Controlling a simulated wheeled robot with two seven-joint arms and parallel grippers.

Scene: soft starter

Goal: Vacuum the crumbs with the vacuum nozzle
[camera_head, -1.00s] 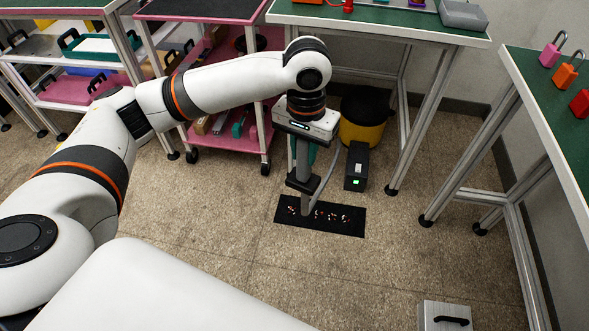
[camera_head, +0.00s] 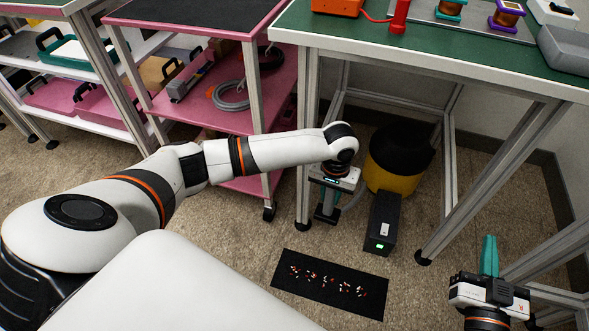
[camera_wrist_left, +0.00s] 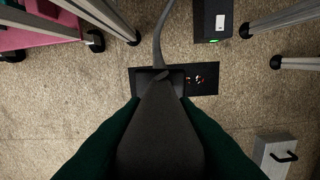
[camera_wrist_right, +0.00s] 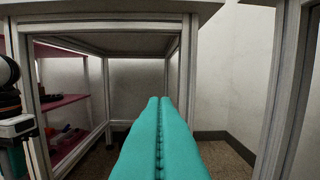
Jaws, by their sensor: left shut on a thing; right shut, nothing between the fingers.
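My left gripper (camera_head: 328,200) is shut on the vacuum nozzle (camera_head: 326,214). The dark grey nozzle fills the middle of the left wrist view (camera_wrist_left: 162,130), between the dark green fingers, with its foot overlapping the left part of the mat. In the head view the nozzle shows above the mat's back edge; its exact height is unclear. Small red and white crumbs (camera_head: 325,279) lie in a row on the black mat (camera_head: 372,306); some also show in the left wrist view (camera_wrist_left: 200,79). My right gripper (camera_head: 489,256) is shut and empty, its teal fingers pressed together, at the lower right.
A black and yellow vacuum canister (camera_head: 392,178) stands under the green-topped table (camera_head: 440,62). A black box (camera_head: 382,225) with a green light stands before it. Metal table legs flank them. A pink shelf cart (camera_head: 225,120) is at the left. Floor around the mat is open.

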